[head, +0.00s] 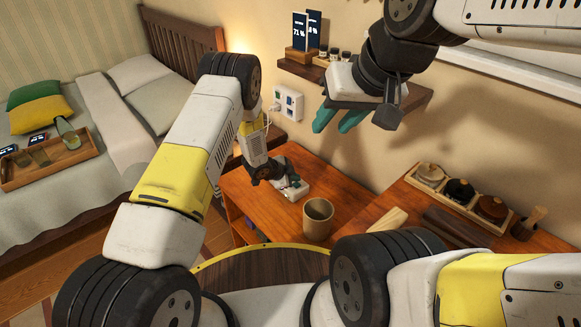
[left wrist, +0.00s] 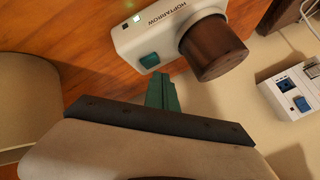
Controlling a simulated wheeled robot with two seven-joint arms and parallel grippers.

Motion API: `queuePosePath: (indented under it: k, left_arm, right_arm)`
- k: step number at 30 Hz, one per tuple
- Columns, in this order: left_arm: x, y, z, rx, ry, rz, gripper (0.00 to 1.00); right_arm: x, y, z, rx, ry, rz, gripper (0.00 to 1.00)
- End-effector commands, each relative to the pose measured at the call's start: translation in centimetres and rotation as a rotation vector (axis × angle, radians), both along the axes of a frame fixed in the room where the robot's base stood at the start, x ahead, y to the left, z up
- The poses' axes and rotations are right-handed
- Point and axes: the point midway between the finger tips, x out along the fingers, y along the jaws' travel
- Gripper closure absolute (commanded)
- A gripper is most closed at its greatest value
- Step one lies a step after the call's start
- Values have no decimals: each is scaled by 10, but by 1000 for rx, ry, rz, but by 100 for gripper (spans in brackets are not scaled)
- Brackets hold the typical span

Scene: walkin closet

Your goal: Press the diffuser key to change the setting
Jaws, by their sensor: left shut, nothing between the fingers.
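The diffuser (left wrist: 165,32) is a white box with a dark brown round cap, standing on the orange wooden table. It also shows in the head view (head: 294,193), partly hidden by my left gripper. Its teal key (left wrist: 149,60) is on the side facing the wrist camera, and a small green light glows on top. My left gripper (left wrist: 161,78) is shut and empty, its teal fingertips just below the key in the left wrist view. I cannot tell whether they touch it. My right gripper (head: 337,118) is open and empty, high near the wall shelf.
A brown cup (head: 318,217) stands close to the diffuser. A wall socket panel (head: 289,102) is behind the table. A tray of lidded jars (head: 459,195) and a brush (head: 530,222) are at the right. A bed with pillows and a wooden tray (head: 48,166) fills the left.

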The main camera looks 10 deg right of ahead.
Motion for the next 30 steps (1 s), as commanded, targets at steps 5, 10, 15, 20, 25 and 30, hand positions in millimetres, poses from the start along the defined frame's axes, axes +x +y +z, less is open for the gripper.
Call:
queuePosePath:
  k: [5, 10, 15, 20, 25, 30]
  left_arm:
    - [0, 0, -1, 0, 0, 0, 100]
    - [0, 0, -6, 0, 1, 1, 100]
    - [0, 0, -8, -1, 0, -1, 100]
    - [0, 0, -8, 0, 0, 0, 100]
    - [0, 0, -9, 0, 0, 0, 100]
    - [0, 0, -11, 0, 0, 0, 100]
  right_arm:
    - [0, 0, 0, 0, 0, 0, 64]
    - [0, 0, 0, 0, 0, 0, 64]
    - [0, 0, 0, 0, 0, 0, 64]
    - [0, 0, 0, 0, 0, 0, 64]
    - [0, 0, 0, 0, 0, 0, 64]
    - [0, 0, 0, 0, 0, 0, 64]
